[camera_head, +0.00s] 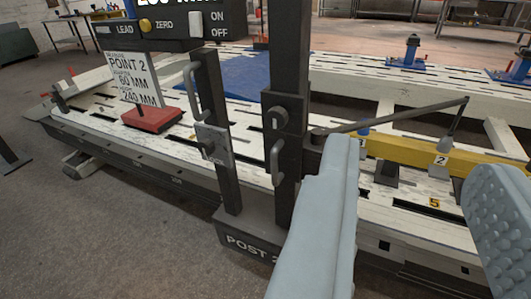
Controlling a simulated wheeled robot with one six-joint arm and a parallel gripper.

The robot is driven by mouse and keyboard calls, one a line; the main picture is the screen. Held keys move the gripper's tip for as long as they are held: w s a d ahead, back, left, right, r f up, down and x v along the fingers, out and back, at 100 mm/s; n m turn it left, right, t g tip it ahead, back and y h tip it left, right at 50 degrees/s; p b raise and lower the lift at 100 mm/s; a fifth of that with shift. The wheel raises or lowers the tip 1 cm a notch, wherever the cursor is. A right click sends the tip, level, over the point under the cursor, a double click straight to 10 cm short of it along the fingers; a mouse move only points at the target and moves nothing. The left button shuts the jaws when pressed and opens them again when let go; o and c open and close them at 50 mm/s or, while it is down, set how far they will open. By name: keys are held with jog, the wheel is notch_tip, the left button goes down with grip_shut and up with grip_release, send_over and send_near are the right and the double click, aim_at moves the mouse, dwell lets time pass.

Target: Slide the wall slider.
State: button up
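No part is labelled wall slider. A dark carriage (285,120) with a round knob and a small grey handle (277,163) sits on the right upright of Post 2. A grey latch plate (214,146) is on the left upright, below a curved grey handle (192,88). A white switch piece (196,22) sits beside ON and OFF on the dark display box (175,30). My gripper (418,158) is open, its two pale blue fingers wide apart with nothing held. Its left finger is right of the carriage in the picture and hides part of the bench.
A thin arm (400,115) reaches right from the post above a yellow numbered bar (410,152). The white slotted bench (370,75) fills the middle. A red base with a sign (152,118) stands left. Grey floor at lower left is clear.

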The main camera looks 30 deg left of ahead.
jog(key=w+a+f, duration=0.4)
jog(key=w+f, duration=0.3)
jog(key=w, duration=0.1)
jog(key=n+y, duration=0.1)
send_near(273, 166)
jog(key=w, duration=0.3)
jog(key=w+a, duration=0.1)
jog(key=w, duration=0.6)
jog(key=shift+w+a+f, duration=0.1)
jog(key=shift+w+a, duration=0.15)
jog(key=shift+w, duration=0.1)
grip_shut()
